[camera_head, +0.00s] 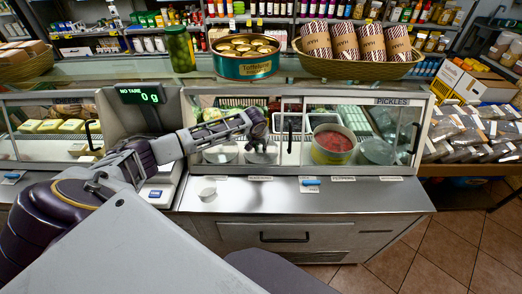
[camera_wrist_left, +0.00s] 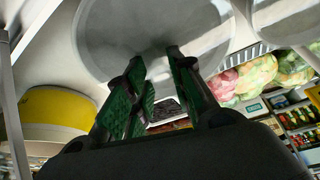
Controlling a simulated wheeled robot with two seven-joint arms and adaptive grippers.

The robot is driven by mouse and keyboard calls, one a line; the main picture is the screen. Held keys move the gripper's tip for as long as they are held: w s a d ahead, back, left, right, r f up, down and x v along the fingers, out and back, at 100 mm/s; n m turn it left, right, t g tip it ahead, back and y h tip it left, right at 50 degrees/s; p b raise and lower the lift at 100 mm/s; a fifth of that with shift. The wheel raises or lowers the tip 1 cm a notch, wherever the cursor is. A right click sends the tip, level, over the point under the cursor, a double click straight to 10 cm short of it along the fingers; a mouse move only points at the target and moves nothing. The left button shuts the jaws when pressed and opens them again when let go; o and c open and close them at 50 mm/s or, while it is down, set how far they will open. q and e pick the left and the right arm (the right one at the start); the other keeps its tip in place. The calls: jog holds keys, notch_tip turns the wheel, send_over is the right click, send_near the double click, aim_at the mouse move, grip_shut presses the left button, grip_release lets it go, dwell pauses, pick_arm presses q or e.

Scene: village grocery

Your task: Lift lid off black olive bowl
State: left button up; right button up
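My left gripper (camera_head: 258,130) reaches through the open front of the glass counter, over a bowl with a grey round lid (camera_head: 262,155). The label below this bowl is too small to read, so I cannot be sure it is the black olives. In the left wrist view the round grey lid (camera_wrist_left: 105,35) fills the top. My left gripper (camera_wrist_left: 154,57) has its green-padded fingers apart, with the tips close to the lid's middle. I cannot make out a knob between them or tell whether they touch it. My right gripper is not in view.
A similar lidded bowl (camera_head: 220,155) stands to the left, a bowl of red food (camera_head: 332,142) and another lidded bowl (camera_head: 377,151) to the right. Sliding glass frames and handles (camera_head: 290,137) border the opening.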

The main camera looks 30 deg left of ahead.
aim_at(261, 146)
pick_arm(q)
grip_shut()
jog(key=shift+r, duration=0.1)
jog(key=shift+r+b, duration=0.3)
jog(key=shift+r, duration=1.25)
jog(key=s+d, duration=0.1)
jog(key=s, duration=0.4)
jog(key=s+d+b, duration=0.1)
jog(key=s+d, duration=0.1)
jog(key=s, duration=0.4)
jog(key=s+d, duration=0.2)
jog(key=s, duration=0.4)
jog(key=shift+s+r+b, duration=0.1)
jog(key=shift+b, duration=0.3)
jog(key=shift+r, duration=0.15)
